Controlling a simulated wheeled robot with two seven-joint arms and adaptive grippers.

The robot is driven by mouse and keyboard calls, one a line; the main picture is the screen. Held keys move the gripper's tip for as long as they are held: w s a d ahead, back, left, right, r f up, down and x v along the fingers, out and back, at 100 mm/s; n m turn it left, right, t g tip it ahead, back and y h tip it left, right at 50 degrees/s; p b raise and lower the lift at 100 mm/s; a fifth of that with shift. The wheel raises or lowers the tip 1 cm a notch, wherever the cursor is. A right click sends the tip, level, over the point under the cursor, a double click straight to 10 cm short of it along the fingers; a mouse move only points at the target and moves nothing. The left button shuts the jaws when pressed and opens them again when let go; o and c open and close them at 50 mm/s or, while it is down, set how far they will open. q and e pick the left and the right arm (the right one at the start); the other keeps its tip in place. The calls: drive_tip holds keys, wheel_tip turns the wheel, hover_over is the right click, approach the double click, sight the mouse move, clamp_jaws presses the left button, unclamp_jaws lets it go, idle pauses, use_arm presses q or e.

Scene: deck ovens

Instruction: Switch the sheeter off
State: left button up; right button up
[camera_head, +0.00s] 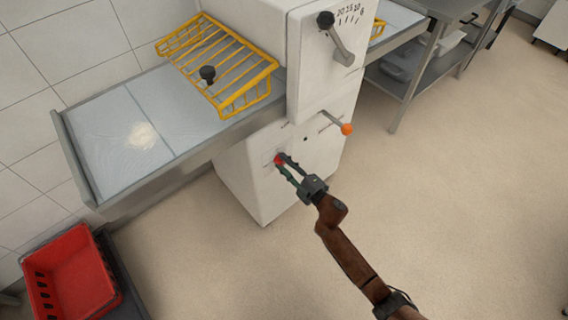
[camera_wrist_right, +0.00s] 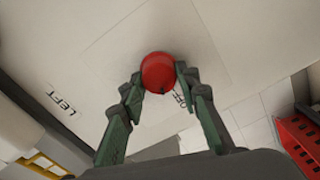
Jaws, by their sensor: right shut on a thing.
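The sheeter (camera_head: 325,60) is a white machine with a flat grey belt bed (camera_head: 110,110) reaching out to the left. On its lower front a red knob (camera_head: 278,161) stands out from the panel. My right gripper (camera_head: 283,163) reaches it from the lower right. In the right wrist view the round red knob (camera_wrist_right: 158,72) is between the fingertips of my right gripper (camera_wrist_right: 159,80), which is shut on it. The lettering "OFF" (camera_wrist_right: 182,98) is partly hidden by a finger, and "LEFT" (camera_wrist_right: 61,101) is to the left. My left gripper is not in view.
An orange-tipped lever (camera_head: 346,129) sticks out above my right gripper. A dial handle (camera_head: 341,50) is higher up. A yellow wire guard (camera_head: 220,65) covers the rollers. A red crate (camera_head: 70,275) stands at lower left. The floor (camera_head: 480,200) on the right is clear.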

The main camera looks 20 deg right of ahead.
drive_tip(key=shift+f+n, duration=0.15)
drive_tip(key=shift+n, duration=0.65)
drive_tip(key=shift+n+b, duration=0.3)
drive_tip(key=shift+n, duration=0.3)
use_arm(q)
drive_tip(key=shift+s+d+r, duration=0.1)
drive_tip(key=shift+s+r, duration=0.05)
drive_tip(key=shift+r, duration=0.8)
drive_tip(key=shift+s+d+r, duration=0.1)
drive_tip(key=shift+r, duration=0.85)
use_arm(e)
drive_tip(key=shift+n, duration=0.6)
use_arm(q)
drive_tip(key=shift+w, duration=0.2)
use_arm(e)
drive_tip(key=o, duration=0.9)
drive_tip(key=shift+o, duration=1.2)
